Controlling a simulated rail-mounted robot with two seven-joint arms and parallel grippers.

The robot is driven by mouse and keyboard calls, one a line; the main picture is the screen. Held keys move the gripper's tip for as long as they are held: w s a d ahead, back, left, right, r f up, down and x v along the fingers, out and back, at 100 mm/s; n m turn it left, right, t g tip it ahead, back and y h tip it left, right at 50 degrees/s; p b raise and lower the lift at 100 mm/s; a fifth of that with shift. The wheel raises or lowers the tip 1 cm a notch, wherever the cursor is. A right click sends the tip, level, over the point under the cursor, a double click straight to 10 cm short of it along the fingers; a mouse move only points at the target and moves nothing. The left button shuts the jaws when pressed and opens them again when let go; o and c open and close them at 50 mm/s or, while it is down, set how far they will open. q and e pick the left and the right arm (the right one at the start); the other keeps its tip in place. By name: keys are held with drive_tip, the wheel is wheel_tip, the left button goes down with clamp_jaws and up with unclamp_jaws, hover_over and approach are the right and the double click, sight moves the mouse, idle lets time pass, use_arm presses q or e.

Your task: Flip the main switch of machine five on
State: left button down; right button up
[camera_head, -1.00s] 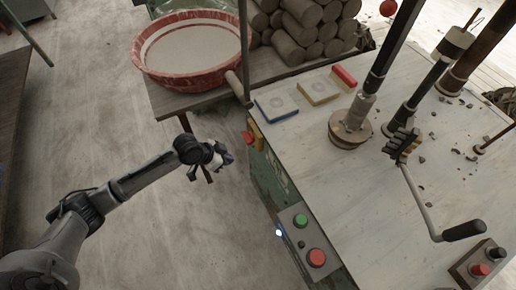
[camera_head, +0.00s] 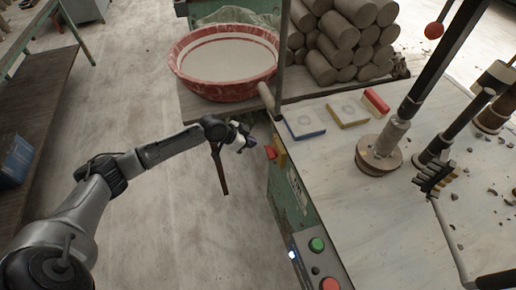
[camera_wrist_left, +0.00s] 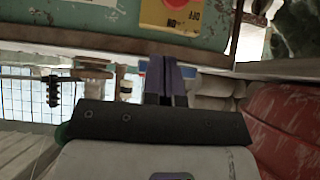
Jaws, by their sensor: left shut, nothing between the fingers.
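A red switch knob (camera_head: 271,153) sits on a yellow plate (camera_head: 281,157) on the green side of the machine (camera_head: 292,192). The plate, with dark lettering, also shows at the top of the left wrist view (camera_wrist_left: 172,16), with part of the red knob (camera_wrist_left: 154,10). The knob's exact setting cannot be told. My left gripper (camera_head: 243,135) is shut and empty, just left of and beyond the knob in the head view, apart from it. Its fingers (camera_wrist_left: 170,82) are together below the plate in the wrist view. My right gripper is not in view.
A green button (camera_head: 317,244) and a red button (camera_head: 330,284) sit on the machine's near corner. A red basin (camera_head: 222,90) stands on a wooden table beyond the gripper. A wooden-handled rod (camera_head: 268,98) rises near the gripper.

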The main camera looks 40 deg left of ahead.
use_arm(q)
drive_tip(key=b, duration=0.3)
hover_over(273, 157)
drive_tip(key=s+a, duration=0.1)
drive_tip(key=s, duration=0.1)
wheel_tip(273, 157, down, 7)
drive_tip(key=shift+s+a+f+b, duration=0.15)
drive_tip(key=shift+f+b, duration=0.2)
drive_tip(key=shift+f, duration=0.55)
drive_tip(key=shift+s+f, duration=0.1)
drive_tip(key=shift+f, duration=0.5)
drive_tip(key=shift+f+b, duration=0.2)
drive_tip(key=shift+b, duration=0.1)
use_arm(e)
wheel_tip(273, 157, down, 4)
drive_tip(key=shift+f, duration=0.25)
